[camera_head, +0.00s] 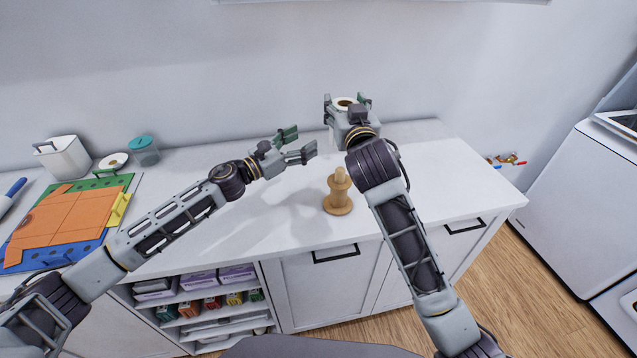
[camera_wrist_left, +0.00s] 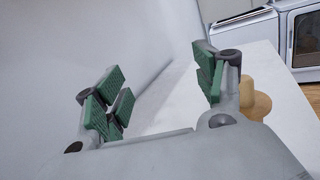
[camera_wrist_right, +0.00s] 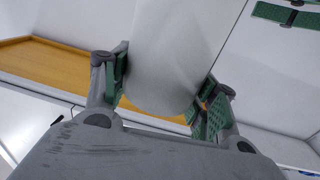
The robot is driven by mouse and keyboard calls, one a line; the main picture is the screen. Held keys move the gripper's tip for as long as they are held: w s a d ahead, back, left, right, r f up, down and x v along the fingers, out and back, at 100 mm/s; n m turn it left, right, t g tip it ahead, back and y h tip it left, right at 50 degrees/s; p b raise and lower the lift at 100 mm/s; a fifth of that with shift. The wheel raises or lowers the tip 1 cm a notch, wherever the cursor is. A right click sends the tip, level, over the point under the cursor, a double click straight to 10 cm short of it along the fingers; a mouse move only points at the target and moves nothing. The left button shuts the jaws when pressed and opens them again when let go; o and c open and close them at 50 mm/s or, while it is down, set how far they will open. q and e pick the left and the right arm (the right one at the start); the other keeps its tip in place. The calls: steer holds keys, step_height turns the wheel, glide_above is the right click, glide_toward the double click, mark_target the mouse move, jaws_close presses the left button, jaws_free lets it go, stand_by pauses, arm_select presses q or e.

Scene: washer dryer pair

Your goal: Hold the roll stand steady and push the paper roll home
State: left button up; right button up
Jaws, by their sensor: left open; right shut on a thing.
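The wooden roll stand (camera_head: 338,203) stands upright on the white counter, near its front edge, with its peg bare. Part of it shows behind a finger in the left wrist view (camera_wrist_left: 262,103). My right gripper (camera_head: 347,106) is shut on the white paper roll (camera_wrist_right: 168,60), holding it behind the stand in the picture. The roll's open top shows in the head view (camera_head: 344,102), but the gripper hides most of its side. My left gripper (camera_head: 298,143) is open and empty, to the left of and behind the stand, not touching it.
The counter (camera_head: 240,215) is clear around the stand. A white machine (camera_head: 590,195) stands right, beyond a gap.

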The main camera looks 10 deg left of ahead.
arm_select(q)
steer(key=g, duration=0.2)
glide_above(332, 197)
steer(key=v, duration=0.5)
step_height(332, 197, down, 8)
steer(key=shift+r, duration=0.15)
steer(key=shift+f, duration=3.95)
steer(key=shift+x, duration=3.8)
steer(key=c, duration=1.4)
